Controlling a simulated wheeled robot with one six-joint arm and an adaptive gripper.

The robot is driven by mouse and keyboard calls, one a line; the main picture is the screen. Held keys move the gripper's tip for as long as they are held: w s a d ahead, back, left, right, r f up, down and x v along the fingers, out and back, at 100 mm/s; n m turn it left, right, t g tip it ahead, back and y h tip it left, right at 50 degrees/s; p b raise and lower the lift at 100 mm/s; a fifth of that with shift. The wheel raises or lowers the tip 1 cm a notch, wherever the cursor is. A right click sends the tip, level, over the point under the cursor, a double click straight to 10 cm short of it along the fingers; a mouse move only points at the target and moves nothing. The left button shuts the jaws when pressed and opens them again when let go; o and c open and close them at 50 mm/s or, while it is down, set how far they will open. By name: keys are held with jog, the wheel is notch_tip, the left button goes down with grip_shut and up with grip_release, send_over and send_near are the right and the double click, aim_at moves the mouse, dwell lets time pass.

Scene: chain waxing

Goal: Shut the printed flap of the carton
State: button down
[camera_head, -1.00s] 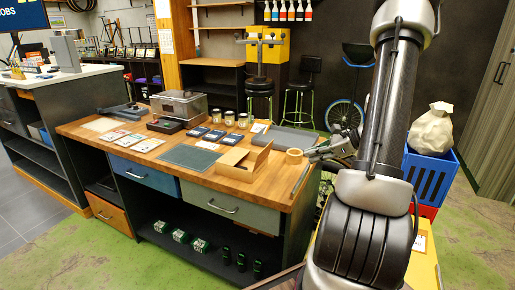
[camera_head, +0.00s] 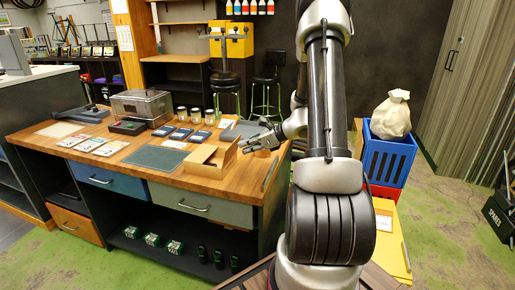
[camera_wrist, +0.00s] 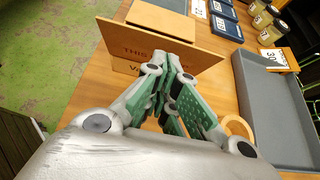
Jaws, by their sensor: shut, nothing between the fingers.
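The brown cardboard carton (camera_head: 203,161) stands near the front right of the wooden workbench. Its printed flap (camera_wrist: 197,54) stands raised in the wrist view, with partly hidden lettering that starts "THIS".
A tape roll (camera_wrist: 237,127) lies beside my gripper, and a grey tray (camera_wrist: 272,112) lies right of it. Behind the carton are blue packs (camera_head: 181,134) and several jars (camera_head: 195,114). A dark mat (camera_head: 155,158) lies to its left.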

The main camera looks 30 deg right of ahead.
jog(key=shift+w+a+r, duration=0.1)
jog(key=shift+w+a, duration=0.25)
jog(key=shift+w, duration=0.05)
jog(key=shift+r, duration=0.1)
jog(key=shift+w+a+r+g+h, duration=0.1)
jog(key=shift+w+g+h, duration=0.1)
jog(key=shift+g+h, duration=0.1)
